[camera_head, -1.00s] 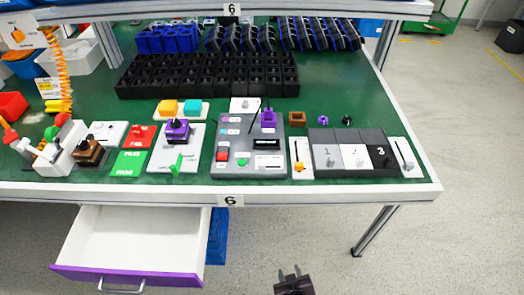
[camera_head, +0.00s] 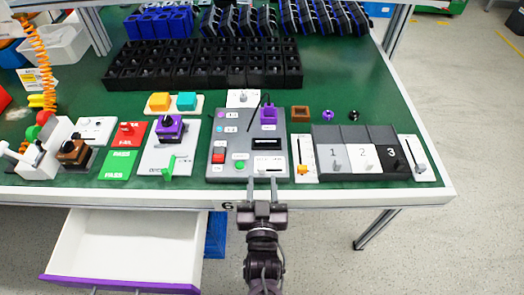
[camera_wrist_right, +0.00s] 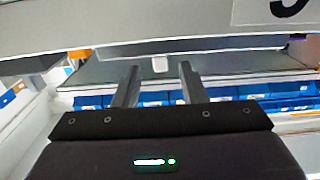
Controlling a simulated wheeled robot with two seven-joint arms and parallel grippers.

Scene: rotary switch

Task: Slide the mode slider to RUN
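Several slider-like parts show in the head view; the labels are too small to tell which is the mode slider. The grey control panel (camera_head: 230,155) has a white strip (camera_head: 270,166) at its lower right, partly behind my fingers. A white slider plate (camera_head: 306,150) with an orange knob (camera_head: 302,169) stands just right of it. Another white slider plate (camera_head: 423,171) with a grey knob (camera_head: 420,167) is at the far right. My right gripper (camera_head: 263,182) is open and empty, its fingertips near the panel's front edge. My left gripper is not in view.
A purple rotary switch (camera_head: 170,127), numbered grey, white and black blocks (camera_head: 364,157) and black trays (camera_head: 200,68) share the green table. An open white drawer (camera_head: 135,245) is below left. The wrist view shows a small white block (camera_wrist_right: 160,64) between my fingers, unclear what.

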